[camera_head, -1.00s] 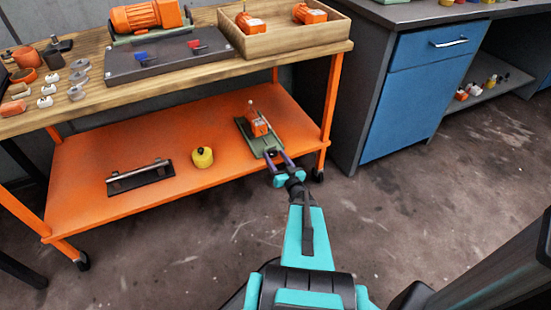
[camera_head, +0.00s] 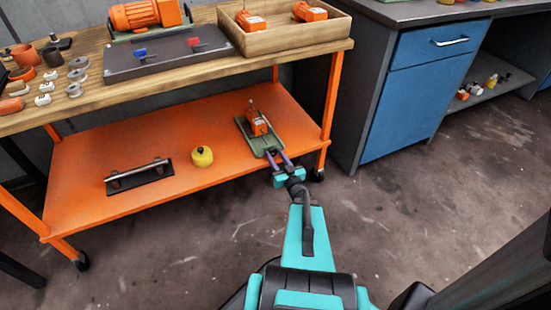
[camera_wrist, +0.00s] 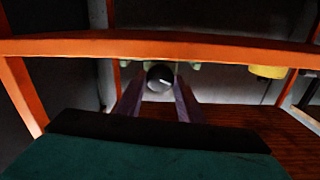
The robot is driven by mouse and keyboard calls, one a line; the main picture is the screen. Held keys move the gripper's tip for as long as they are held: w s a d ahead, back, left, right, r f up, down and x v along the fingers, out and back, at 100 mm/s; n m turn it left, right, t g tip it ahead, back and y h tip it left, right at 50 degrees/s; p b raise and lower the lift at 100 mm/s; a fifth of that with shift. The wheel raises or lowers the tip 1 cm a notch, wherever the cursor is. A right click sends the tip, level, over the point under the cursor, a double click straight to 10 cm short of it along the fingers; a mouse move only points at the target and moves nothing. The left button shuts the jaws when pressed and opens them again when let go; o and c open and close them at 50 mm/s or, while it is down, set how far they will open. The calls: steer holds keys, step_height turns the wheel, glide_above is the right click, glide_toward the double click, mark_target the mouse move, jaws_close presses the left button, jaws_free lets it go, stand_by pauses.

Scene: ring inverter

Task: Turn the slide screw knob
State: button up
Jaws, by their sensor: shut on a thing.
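The slide is a green base (camera_head: 244,134) with an orange motor block (camera_head: 257,124) on top. It lies at the right end of the orange lower shelf. In the wrist view the screw knob (camera_wrist: 160,78) is a dark round end facing me, with a light mark on it. My gripper (camera_head: 273,155) reaches in at the slide's near end. In the wrist view its two purple fingers (camera_wrist: 160,88) stand on either side of the knob and are shut on it. The knob is too small and covered to make out in the head view.
The orange shelf (camera_head: 100,160) also holds a yellow knobbed container (camera_head: 202,156) and a rail on a dark plate (camera_head: 138,176). A cart leg (camera_head: 328,115) stands right of the slide. The wooden top (camera_head: 110,90) overhangs the shelf. The floor in front is clear.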

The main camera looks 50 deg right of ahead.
steer(key=n+b, duration=0.3)
steer(key=n, duration=0.2)
steer(key=shift+a+f+b, duration=0.1)
steer(key=shift+f+b, duration=0.05)
steer(key=shift+b, duration=0.2)
steer(key=shift+n+b, duration=1.3)
steer(key=shift+n, duration=0.7)
steer(key=o, duration=1.1)
steer(key=shift+c, duration=0.2)
